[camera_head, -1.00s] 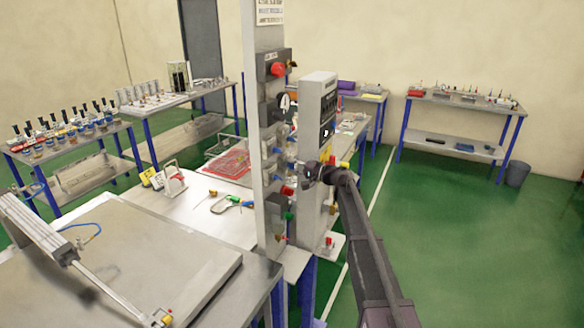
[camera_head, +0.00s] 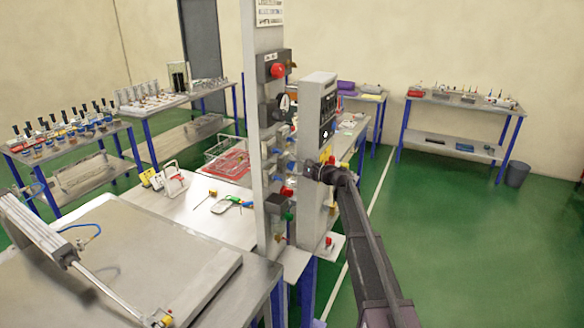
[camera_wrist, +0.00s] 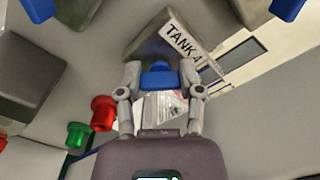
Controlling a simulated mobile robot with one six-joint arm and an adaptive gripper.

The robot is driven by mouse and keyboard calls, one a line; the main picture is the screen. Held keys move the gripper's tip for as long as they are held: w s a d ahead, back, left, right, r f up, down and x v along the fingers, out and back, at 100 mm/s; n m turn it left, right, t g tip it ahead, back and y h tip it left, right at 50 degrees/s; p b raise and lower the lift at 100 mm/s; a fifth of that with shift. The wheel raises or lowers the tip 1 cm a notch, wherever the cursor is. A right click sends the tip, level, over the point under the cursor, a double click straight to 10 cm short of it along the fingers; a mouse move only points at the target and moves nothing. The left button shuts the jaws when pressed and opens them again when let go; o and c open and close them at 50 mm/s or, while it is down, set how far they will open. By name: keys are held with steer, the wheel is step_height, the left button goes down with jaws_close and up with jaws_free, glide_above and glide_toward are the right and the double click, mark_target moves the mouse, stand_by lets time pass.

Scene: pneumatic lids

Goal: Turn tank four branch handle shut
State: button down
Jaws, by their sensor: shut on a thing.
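The tank four branch handle (camera_wrist: 160,76) is blue and shows in the wrist view just under a white label (camera_wrist: 183,42) reading "TANK 4". My gripper (camera_wrist: 160,94) has one finger on each side of the handle and is shut on it. The fingers hide part of the handle and its valve body. In the head view my gripper (camera_head: 312,171) is at the right side of the upright panel (camera_head: 262,120); the held handle cannot be made out there.
In the wrist view, a red knob (camera_wrist: 103,112) and a green knob (camera_wrist: 77,135) stand close at the left. A control box (camera_head: 316,105) stands just behind my gripper in the head view. Open green floor (camera_head: 450,240) lies to the right.

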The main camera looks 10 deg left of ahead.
steer(key=shift+m, duration=0.5)
steer(key=shift+c, duration=1.2)
jaws_free()
steer(key=shift+d, duration=0.1)
steer(key=v, duration=1.2)
